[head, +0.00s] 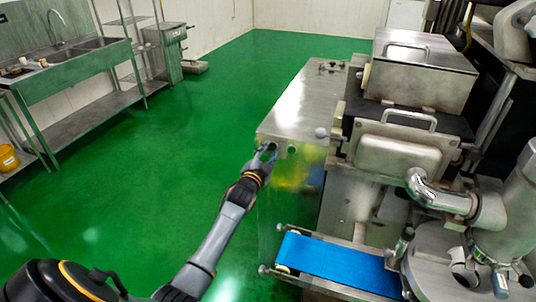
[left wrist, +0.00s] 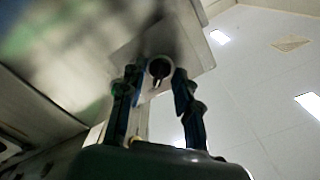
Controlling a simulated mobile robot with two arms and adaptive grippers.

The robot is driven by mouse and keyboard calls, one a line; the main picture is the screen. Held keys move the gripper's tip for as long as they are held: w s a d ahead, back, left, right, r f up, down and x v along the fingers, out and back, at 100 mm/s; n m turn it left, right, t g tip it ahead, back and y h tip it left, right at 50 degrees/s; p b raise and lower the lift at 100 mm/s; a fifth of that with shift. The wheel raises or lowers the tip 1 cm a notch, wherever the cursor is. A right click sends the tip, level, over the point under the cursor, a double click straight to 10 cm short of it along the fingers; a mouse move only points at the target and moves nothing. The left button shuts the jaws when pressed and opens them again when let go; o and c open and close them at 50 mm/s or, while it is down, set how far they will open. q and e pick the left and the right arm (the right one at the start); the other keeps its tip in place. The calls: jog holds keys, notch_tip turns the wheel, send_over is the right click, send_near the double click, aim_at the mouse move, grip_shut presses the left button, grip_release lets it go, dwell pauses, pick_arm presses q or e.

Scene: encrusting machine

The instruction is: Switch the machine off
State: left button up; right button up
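The machine (head: 292,110) is a large steel unit on the right of the head view. My left gripper (head: 266,152) is at the upper front corner of its steel cabinet, beside a small green round button (head: 291,149). In the left wrist view a dark round switch knob (left wrist: 160,67) sits on a light plate. The two fingers of my left gripper (left wrist: 155,82) stand apart, one on each side of the knob. A narrow gap shows on the left; contact on the right is unclear. The gripper hides the knob in the head view. My right gripper is out of view.
A blue conveyor belt (head: 335,264) juts from the machine low in front. A steel sink bench (head: 75,62) stands at the left, with a yellow bucket (head: 8,158) on its lower shelf. The green floor (head: 150,150) between them is clear.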

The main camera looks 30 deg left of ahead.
pick_arm(q)
jog(key=v, duration=1.2)
jog(key=shift+f, duration=0.1)
